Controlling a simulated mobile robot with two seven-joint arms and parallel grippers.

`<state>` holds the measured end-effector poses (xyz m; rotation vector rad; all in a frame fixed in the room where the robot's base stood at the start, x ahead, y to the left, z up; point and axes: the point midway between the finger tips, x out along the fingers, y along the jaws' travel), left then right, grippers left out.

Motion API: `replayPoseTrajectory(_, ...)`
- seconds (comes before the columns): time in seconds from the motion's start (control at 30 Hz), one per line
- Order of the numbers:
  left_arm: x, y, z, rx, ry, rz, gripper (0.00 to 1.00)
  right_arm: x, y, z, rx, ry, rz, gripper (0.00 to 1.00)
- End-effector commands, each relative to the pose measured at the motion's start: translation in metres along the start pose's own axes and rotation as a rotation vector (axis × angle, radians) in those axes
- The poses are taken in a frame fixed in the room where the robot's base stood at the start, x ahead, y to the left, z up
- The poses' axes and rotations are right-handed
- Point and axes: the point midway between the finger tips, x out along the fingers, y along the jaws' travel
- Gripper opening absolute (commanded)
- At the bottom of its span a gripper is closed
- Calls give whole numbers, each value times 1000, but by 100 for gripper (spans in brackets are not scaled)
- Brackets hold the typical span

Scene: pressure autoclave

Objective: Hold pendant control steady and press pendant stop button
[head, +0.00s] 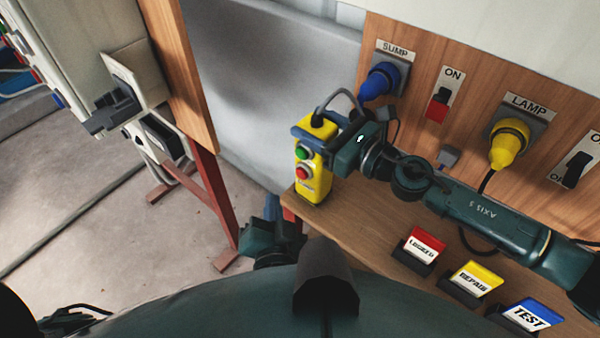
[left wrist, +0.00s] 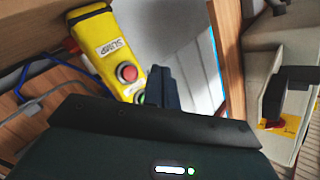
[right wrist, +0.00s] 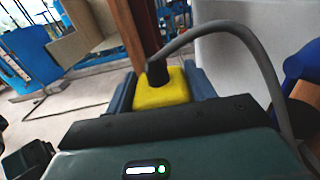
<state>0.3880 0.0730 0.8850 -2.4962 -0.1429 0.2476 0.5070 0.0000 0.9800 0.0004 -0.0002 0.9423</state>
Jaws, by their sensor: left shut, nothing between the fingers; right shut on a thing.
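The yellow pendant control (head: 315,185) hangs upright at the shelf's left end, with a green button (head: 302,153) above a red button (head: 302,172). My right gripper (head: 312,136) is shut around its upper body; the right wrist view shows the pendant's yellow top (right wrist: 165,92) between the blue fingers. My left gripper (head: 272,208) is shut and empty, below and left of the pendant. In the left wrist view its fingertips (left wrist: 160,72) appear beside the red button (left wrist: 127,73) and partly beside the green button (left wrist: 140,97). I cannot see any contact.
A grey cable (right wrist: 215,28) rises from the pendant's top. The wooden panel holds a blue plug (head: 381,82), a yellow plug (head: 508,145) and switches. The shelf (head: 370,215) carries red, yellow and blue sign blocks. A red-legged frame (head: 212,195) stands left.

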Motion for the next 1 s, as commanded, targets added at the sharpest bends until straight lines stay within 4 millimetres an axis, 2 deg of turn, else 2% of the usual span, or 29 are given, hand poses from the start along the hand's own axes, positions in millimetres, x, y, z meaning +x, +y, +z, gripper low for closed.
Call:
replayPoseTrajectory(0.2,20,15,-16,-2,0,-1,0,0,0,-1,0,1,0,19)
replayPoseTrajectory(0.4,31,23,-23,-2,0,0,0,0,0,-1,0,1,0,19)
replayPoseTrajectory(1.0,34,25,-25,-1,0,1,0,0,0,-1,0,1,0,19)
